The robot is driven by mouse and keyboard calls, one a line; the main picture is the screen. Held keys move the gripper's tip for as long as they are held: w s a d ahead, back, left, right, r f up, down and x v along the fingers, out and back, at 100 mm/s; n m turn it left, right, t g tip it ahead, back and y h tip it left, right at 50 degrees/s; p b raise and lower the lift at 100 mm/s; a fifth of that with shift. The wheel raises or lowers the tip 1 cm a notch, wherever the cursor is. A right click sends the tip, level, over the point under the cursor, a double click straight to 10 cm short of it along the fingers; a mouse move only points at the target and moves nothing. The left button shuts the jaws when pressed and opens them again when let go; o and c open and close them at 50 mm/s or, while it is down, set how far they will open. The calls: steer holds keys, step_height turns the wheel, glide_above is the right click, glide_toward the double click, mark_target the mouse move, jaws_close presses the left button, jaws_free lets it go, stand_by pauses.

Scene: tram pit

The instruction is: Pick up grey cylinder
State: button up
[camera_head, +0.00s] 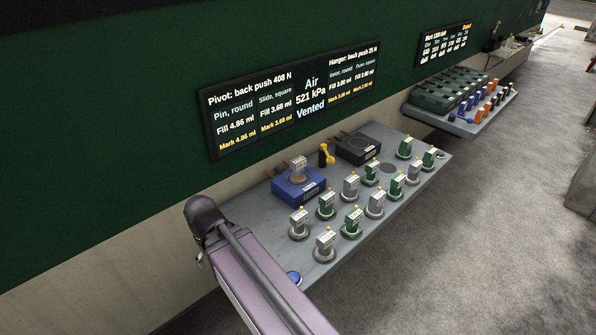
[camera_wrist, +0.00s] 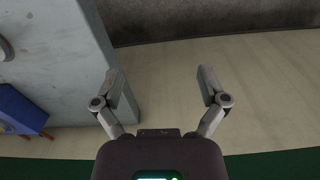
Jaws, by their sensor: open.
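Several small grey cylinders with white tags stand upright on the grey shelf in the head view, among similar green ones. One grey cylinder (camera_head: 325,246) is at the front edge, and another grey cylinder (camera_head: 299,225) is left of it. Further grey cylinders (camera_head: 350,188) stand toward the middle and right. One grey-topped piece (camera_head: 298,171) sits on the blue block (camera_head: 290,190). In the wrist view my gripper (camera_wrist: 158,76) is open and empty, beside the shelf edge, with only wall and floor between its fingers. I cannot make out my fingers in the head view.
The grey shelf (camera_wrist: 60,65) fills the left of the wrist view, with the blue block (camera_wrist: 20,112) on it. A black block (camera_head: 358,149) and a yellow-topped piece (camera_head: 326,156) stand at the back. A second shelf (camera_head: 455,122) is farther right. The floor is clear.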

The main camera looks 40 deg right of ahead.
steer(key=w+d+m+h, duration=0.3)
steer(key=w+d+m, duration=0.15)
steer(key=d, duration=0.25)
steer(key=m+t+h+b, duration=0.1)
steer(key=m+h+b, duration=0.2)
steer(key=m+h, duration=0.9)
glide_toward(298, 160)
step_height(298, 160, up, 2)
steer(key=y, duration=0.1)
steer(key=shift+a+m, duration=0.35)
steer(key=shift+a, duration=0.1)
steer(key=shift+d+f, duration=0.1)
steer(key=shift+f, duration=0.05)
steer(key=shift+y, duration=0.3)
steer(key=b+x, duration=0.3)
steer(key=x, duration=0.4)
steer(key=shift+d, duration=0.1)
steer(key=shift+d+f, duration=0.15)
steer(key=shift+d, duration=0.4)
